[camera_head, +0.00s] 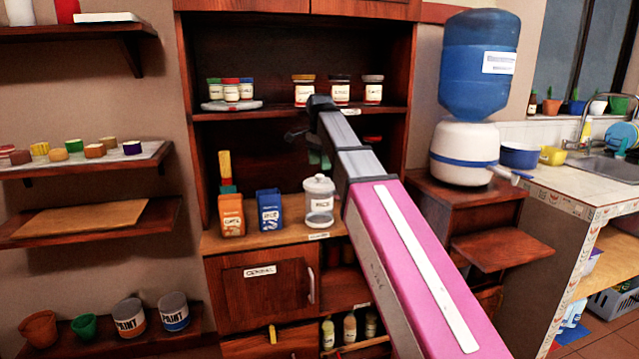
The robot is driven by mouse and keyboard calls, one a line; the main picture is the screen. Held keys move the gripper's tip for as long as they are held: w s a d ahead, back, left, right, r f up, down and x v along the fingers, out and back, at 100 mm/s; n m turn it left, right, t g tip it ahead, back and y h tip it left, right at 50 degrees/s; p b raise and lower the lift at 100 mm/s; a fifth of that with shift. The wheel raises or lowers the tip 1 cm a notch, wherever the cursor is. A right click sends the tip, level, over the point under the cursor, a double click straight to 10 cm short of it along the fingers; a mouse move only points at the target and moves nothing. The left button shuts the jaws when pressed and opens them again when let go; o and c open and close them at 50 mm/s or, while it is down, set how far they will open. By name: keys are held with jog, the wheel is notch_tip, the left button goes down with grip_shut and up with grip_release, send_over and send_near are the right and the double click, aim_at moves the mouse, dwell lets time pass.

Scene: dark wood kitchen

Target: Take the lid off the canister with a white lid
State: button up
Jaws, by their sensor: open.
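The canister (320,208) is a clear labelled jar standing upright on the wooden counter of the cabinet. Its white lid (319,184) with a small knob sits on top. My pink and grey arm reaches in from the lower right, passing just right of the canister. My gripper (296,135) is small and dark at the arm's far end, above the canister and near the upper shelf. It is open and apart from the lid. The arm's end partly hides the fingers, and their distance in depth from the canister is hard to judge.
An orange box (231,215) and a blue box (269,211) stand left of the canister. Several small jars line the upper shelf (280,112). A water dispenser (465,152) stands to the right. Bare counter shows in front of the boxes.

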aim_at(320, 175)
notch_tip(320, 175, down, 4)
jog(key=shift+a+f, duration=0.1)
jog(key=shift+f, duration=0.15)
jog(key=shift+c, duration=0.3)
jog(key=c, duration=1)
jog(key=shift+o, duration=0.2)
jog(key=shift+r, duration=0.1)
